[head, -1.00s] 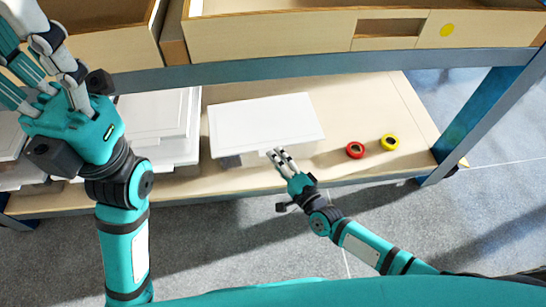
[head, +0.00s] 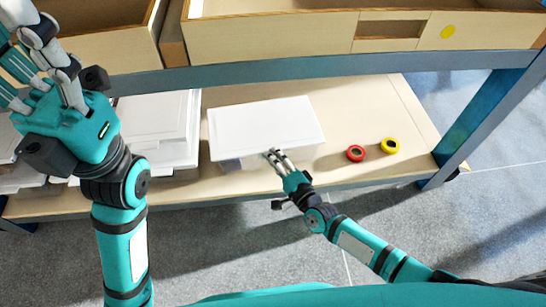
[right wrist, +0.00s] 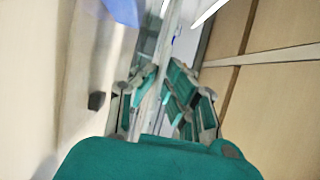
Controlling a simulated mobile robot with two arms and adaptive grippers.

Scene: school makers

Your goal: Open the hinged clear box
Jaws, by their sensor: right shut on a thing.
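The hinged box (head: 262,127) sits on the lower wooden shelf in the head view, its white lid seen from above and looking flat. Its lower front is in shadow. My right gripper (head: 272,156) is at the middle of the box's front edge. In the right wrist view its fingers (right wrist: 164,100) are on both sides of a thin pale edge, shut on the lid's edge; the exact contact is hard to see. My left gripper (head: 32,62) is raised at the upper left, fingers spread, away from the box.
Stacked white boxes (head: 158,128) stand left of the hinged box. A red ring (head: 356,153) and a yellow ring (head: 390,146) lie to its right on the shelf (head: 385,105). A blue-grey beam (head: 300,70) and wooden bins (head: 270,32) are above and behind.

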